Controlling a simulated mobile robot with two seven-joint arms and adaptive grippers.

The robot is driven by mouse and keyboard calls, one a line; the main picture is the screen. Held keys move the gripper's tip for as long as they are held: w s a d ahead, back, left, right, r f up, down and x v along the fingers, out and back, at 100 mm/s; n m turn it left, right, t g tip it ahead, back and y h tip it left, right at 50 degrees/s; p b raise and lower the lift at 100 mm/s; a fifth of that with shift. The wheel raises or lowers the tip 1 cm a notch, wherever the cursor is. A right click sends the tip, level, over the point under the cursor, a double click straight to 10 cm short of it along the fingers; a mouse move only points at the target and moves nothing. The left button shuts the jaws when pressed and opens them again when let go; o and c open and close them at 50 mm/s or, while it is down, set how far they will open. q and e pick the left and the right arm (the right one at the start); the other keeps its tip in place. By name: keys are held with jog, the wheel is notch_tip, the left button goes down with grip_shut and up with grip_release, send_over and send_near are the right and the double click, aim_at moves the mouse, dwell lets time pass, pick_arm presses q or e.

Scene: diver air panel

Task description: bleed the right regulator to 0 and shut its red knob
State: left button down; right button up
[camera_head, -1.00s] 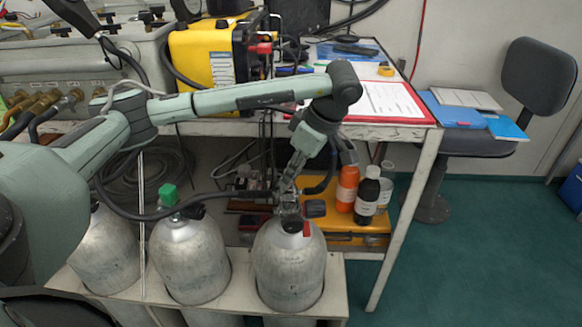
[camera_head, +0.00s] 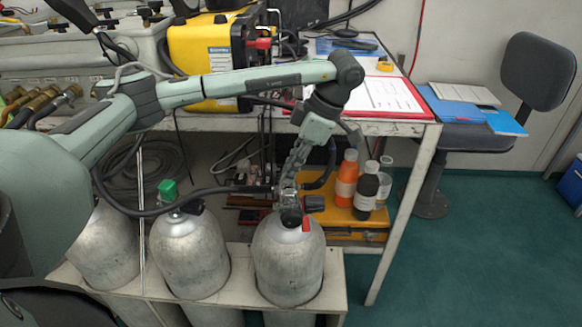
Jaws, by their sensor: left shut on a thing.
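The right cylinder (camera_head: 287,265) stands upright in a pale rack. Its regulator (camera_head: 291,219) sits at the top, with a black knob (camera_head: 314,203) on its right side and a narrow red part (camera_head: 306,224) just below that. My left gripper (camera_head: 288,200) points down onto the regulator's top and is shut on a part there. The fingers hide most of that part, so I cannot tell exactly which piece they hold. The red part shows beside the fingers. No gauge reading is legible. My right gripper is not in view.
The middle cylinder (camera_head: 188,258) has a green knob (camera_head: 168,192). A black hose (camera_head: 225,191) runs to the right cylinder's top. The table leg (camera_head: 405,220) is to the right.

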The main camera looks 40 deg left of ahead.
pick_arm(q)
jog(key=c, duration=1.4)
grip_release()
jog(key=v, duration=1.2)
